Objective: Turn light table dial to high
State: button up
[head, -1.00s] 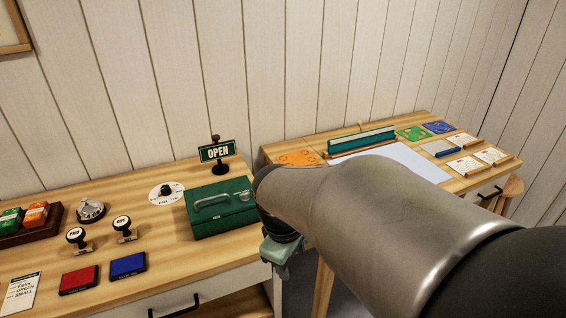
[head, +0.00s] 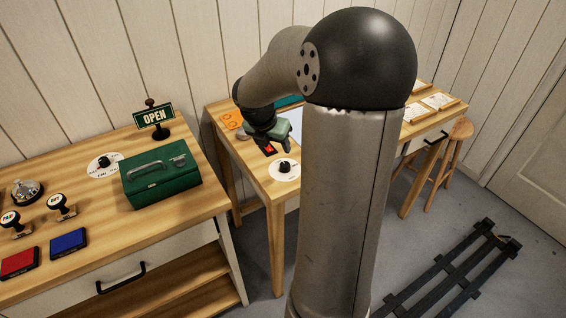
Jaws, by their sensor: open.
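A black knob on a round white plate, a dial (head: 285,167), sits at the near left corner of the right-hand table (head: 256,168). Its markings are too small to read. My gripper (head: 266,141) hangs just above and left of this dial, apart from it, with nothing seen in it. Its fingers are small and partly dark against the table. Part of the white light panel (head: 296,120) shows behind the gripper; my arm hides the rest. A red switch (head: 269,149) lies just below my gripper.
The left-hand table carries a second dial (head: 103,162), a green cash box (head: 160,178), an OPEN sign (head: 154,117), stamps and ink pads. A stool (head: 449,150) stands at the right table's far end. A dark rail (head: 450,275) lies on the floor.

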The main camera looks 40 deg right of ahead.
aim_at(285, 164)
jog(key=b+x, duration=0.1)
jog(key=x, duration=1)
jog(key=shift+d+f+b, duration=0.1)
jog(key=shift+f+b, duration=0.2)
jog(key=c, duration=1)
